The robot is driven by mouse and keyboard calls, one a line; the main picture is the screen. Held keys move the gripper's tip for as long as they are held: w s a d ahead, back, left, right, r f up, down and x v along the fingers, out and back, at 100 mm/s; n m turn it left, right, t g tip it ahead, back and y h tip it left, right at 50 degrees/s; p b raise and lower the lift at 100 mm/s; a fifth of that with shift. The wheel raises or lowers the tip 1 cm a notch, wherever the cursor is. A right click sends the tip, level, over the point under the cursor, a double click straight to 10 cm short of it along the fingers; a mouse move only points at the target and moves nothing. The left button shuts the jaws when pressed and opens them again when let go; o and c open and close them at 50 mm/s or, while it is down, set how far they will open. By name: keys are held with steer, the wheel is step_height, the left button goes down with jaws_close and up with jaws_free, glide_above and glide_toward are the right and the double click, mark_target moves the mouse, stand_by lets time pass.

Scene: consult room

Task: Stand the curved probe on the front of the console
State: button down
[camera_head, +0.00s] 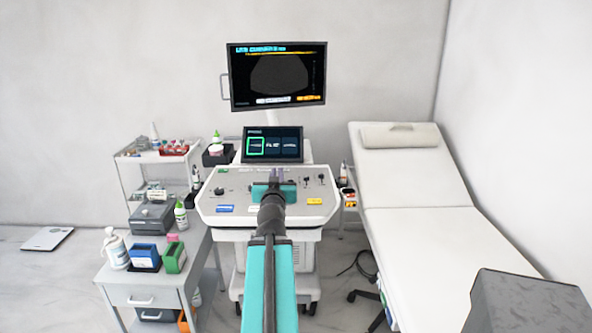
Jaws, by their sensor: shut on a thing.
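The console (232,192) stands in the middle, with a pale sloped control panel, knobs and coloured labels along its front. My gripper (276,176) reaches forward over the middle of this panel, seen from behind. It is shut on a small pale, purplish thing, which I take to be the curved probe (277,172). Most of the probe is hidden behind my gripper, so its tilt and whether it touches the panel cannot be told. My wrist and arm cover the middle of the console's front edge.
A large monitor (277,76) and a smaller touch screen (272,145) rise behind the panel. A cart (131,296) with bottles and boxes stands at the left. An exam bed (405,170) fills the right. A dark grey block (528,300) is at the lower right.

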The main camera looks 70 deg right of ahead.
steer(key=p, duration=0.2)
steer(key=shift+d+p, duration=0.15)
steer(key=shift+p, duration=0.15)
steer(key=s+d+f+p, duration=0.1)
steer(key=d+p, duration=0.3)
steer(key=d, duration=0.5)
steer(key=shift+s, duration=0.45)
steer(key=shift+d+p, duration=0.2)
steer(key=shift+p, duration=0.1)
steer(key=shift+s+d+f+b, duration=0.1)
steer(key=shift+d+f+b, duration=0.2)
steer(key=shift+f+b, duration=0.55)
steer(key=shift+s+d+f+b, duration=0.1)
steer(key=shift+d+f+b, duration=0.15)
steer(key=shift+f+b, duration=0.6)
steer(key=shift+f, duration=0.35)
steer(key=c, duration=1.9)
jaws_free()
